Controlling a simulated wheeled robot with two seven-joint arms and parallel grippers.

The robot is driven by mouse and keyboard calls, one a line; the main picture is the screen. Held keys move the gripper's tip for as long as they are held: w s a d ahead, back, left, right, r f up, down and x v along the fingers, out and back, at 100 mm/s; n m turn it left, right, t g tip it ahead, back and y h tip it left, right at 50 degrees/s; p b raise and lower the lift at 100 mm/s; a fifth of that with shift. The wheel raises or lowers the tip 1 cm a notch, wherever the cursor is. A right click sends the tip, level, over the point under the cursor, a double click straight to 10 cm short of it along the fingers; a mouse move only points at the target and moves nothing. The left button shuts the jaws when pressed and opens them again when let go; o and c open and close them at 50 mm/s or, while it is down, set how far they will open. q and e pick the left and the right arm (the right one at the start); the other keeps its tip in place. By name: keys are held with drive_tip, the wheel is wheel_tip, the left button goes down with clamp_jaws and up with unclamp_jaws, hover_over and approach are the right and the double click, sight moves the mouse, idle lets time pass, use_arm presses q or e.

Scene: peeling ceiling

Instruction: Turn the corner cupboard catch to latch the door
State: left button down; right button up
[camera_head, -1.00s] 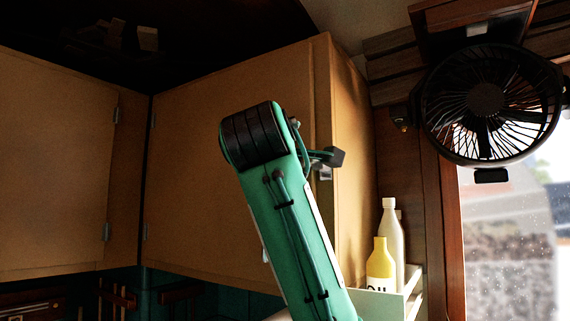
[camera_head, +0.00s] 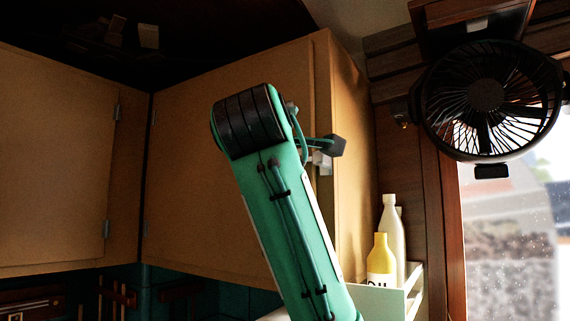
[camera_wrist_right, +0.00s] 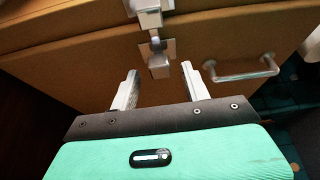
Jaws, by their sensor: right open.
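The tan corner cupboard door (camera_head: 190,175) fills the middle of the head view and looks closed. In the right wrist view the metal catch (camera_wrist_right: 158,62) shows on the tan panel (camera_wrist_right: 85,60), with a metal bracket (camera_wrist_right: 150,14) just above it. My right gripper (camera_wrist_right: 158,84) is open and empty. Its two fingers point at the panel, one to each side of the catch's lower end; I see no contact. A small pale metal piece (camera_head: 322,162) shows beside the arm at the cupboard's edge. My left gripper is not in view.
A bar handle (camera_wrist_right: 240,70) sits right of the catch in the right wrist view. A yellow bottle (camera_head: 380,262) and a white bottle (camera_head: 391,232) stand in a pale rack (camera_head: 412,285) right of the arm. A black fan (camera_head: 487,100) hangs at the upper right.

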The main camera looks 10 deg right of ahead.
drive_tip(key=b+v, duration=0.4)
drive_tip(key=v, duration=0.7)
drive_tip(key=shift+a+b, duration=0.15)
drive_tip(key=shift+b, duration=0.25)
drive_tip(key=shift+s, duration=0.15)
drive_tip(key=shift+r, duration=0.1)
